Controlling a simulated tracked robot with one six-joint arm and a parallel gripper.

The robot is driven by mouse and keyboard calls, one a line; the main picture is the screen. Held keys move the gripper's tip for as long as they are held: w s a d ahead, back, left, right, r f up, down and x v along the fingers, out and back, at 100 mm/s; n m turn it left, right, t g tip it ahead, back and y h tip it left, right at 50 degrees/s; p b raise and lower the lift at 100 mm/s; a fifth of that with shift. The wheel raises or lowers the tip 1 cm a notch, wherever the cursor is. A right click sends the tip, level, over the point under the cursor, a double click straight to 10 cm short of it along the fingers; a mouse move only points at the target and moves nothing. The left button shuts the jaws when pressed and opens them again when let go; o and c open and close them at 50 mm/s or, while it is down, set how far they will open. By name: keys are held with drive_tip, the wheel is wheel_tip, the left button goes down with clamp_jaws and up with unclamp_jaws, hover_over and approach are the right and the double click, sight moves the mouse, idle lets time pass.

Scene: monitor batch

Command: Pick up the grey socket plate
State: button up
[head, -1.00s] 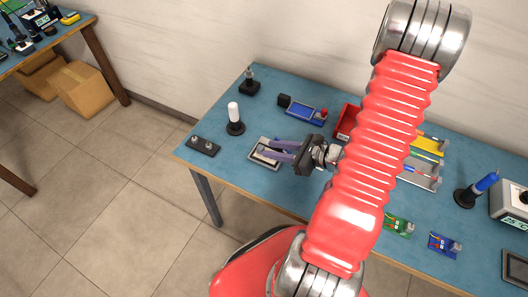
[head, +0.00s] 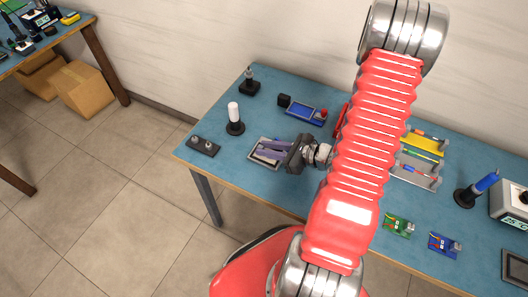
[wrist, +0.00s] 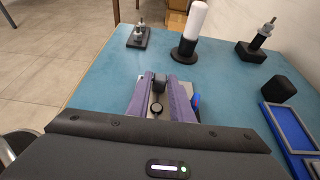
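The grey socket plate (wrist: 132,105) is a light grey plate, with a small dark block and a black ring on it, at the middle of the wrist view. In the head view it lies at the near left of the blue table, in or on a grey frame (head: 254,160); I cannot tell which. My gripper (head: 265,151) is over it, its purple fingers pointing left. The fingers and palm hide much of the plate.
A dark plate with two metal posts (head: 203,146) lies left on the table (head: 225,180). A white-topped post (head: 234,118) and a black stand (head: 249,86) stand behind. A blue frame (head: 305,112) and black cube (head: 284,100) are further back.

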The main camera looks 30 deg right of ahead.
clamp_jaws()
wheel_tip(320, 180, up, 10)
idle(1.1)
idle(0.5)
